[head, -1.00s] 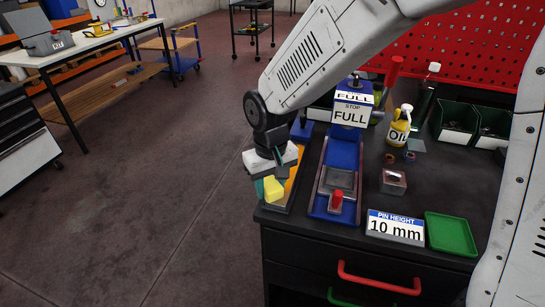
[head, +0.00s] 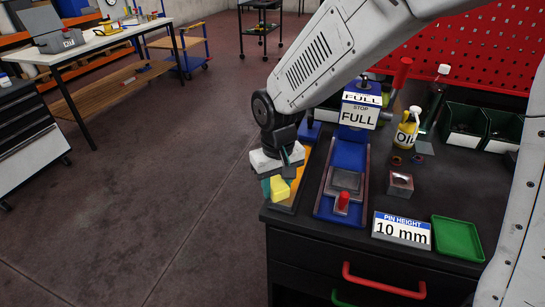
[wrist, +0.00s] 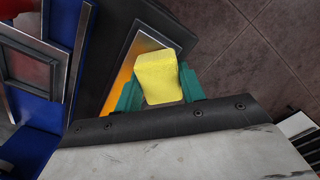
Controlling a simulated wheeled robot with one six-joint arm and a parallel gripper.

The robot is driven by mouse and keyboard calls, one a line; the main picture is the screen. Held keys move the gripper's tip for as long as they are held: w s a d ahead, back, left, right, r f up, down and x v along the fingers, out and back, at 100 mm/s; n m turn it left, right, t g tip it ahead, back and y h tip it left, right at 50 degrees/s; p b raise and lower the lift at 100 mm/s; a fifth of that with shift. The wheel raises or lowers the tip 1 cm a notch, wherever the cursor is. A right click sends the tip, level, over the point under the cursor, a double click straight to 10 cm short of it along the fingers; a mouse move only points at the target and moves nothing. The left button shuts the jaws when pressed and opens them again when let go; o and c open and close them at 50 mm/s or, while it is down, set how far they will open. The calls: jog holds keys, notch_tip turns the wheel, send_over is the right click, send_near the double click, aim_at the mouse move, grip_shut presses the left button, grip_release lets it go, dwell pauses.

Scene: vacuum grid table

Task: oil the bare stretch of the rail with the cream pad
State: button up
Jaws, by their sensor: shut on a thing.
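My gripper (head: 280,186) is shut on the cream pad, a pale yellow block (head: 280,191), at the left edge of the dark bench. In the wrist view the pad (wrist: 157,78) sits between the teal fingers (wrist: 160,92). Beneath it is a dark-framed strip with a silver edge and an orange, shiny face (wrist: 128,72), which also shows in the head view (head: 304,182). I cannot tell for sure whether this strip is the rail, or whether the pad touches it. The pad and gripper hide part of it.
A blue fixture (head: 349,155) with a red knob (head: 343,200) and "FULL" signs stands right of the gripper. A yellow "OIL" bottle (head: 405,134), a "10 mm" sign (head: 402,230) and a green tray (head: 458,238) lie farther right. Open floor is left of the bench.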

notch_tip(320, 180, up, 2)
jog(key=shift+d+r, duration=0.15)
jog(key=shift+r, duration=2.9)
jog(key=shift+s+f, duration=0.1)
jog(key=shift+a, duration=0.2)
